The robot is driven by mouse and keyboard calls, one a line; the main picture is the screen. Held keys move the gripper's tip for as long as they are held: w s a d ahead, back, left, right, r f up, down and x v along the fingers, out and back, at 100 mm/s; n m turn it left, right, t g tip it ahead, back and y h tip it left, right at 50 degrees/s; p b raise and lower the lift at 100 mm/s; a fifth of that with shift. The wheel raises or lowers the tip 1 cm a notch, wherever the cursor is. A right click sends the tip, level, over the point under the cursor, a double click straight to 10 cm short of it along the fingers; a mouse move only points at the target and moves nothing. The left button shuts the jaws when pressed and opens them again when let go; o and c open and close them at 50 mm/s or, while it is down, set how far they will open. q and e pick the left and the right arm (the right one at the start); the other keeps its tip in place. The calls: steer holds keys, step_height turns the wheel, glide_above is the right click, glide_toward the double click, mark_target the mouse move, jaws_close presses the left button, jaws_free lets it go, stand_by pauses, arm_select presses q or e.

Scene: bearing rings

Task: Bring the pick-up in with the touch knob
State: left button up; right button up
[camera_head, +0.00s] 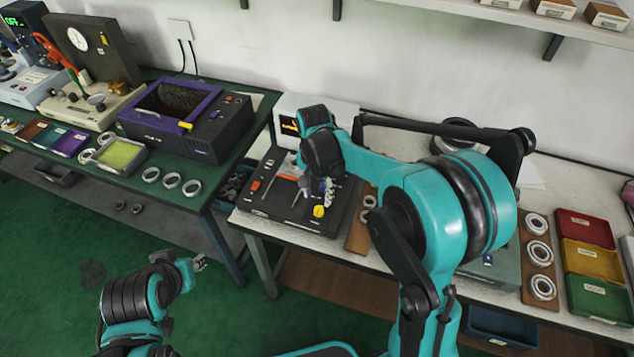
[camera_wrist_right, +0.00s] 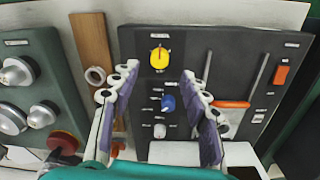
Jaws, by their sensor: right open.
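A black bearing tester (camera_head: 270,203) stands on the right-hand table, under my right gripper. In the right wrist view, its panel (camera_wrist_right: 190,50) carries a yellow knob (camera_wrist_right: 159,58), a blue knob (camera_wrist_right: 168,103) and a pale grey knob (camera_wrist_right: 159,131). Their labels are too small to read, so I cannot tell which is the touch knob. An orange bar (camera_wrist_right: 230,103) between two grey rods may be the pick-up. My right gripper (camera_head: 317,188) is open and empty above the panel; its fingers (camera_wrist_right: 159,80) straddle the knob column. My left gripper (camera_head: 199,262) hangs low over the floor, away from the table.
A wooden strip with a ring (camera_wrist_right: 95,76) and a green unit with large knobs (camera_wrist_right: 20,75) lie beside the tester. A white box (camera_head: 300,112) stands behind it. Red, yellow and green trays (camera_head: 583,225) are at the right. A purple-topped machine (camera_head: 190,120) stands on the left table.

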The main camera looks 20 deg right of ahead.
mark_target(317, 209)
steer(key=shift+w+a+r, duration=0.1)
steer(key=shift+r, duration=2.7)
steer(key=s+d+r+n+t, duration=0.1)
steer(key=s+n+t, duration=0.2)
steer(key=s, duration=0.5)
steer(key=s+d+r+n+t, duration=0.1)
steer(key=s+n+t, duration=0.3)
steer(key=s, duration=0.5)
steer(key=shift+d+r+n, duration=0.15)
steer(key=shift+d+n, duration=0.6)
steer(key=shift+n, duration=0.35)
steer(key=shift+c, duration=0.3)
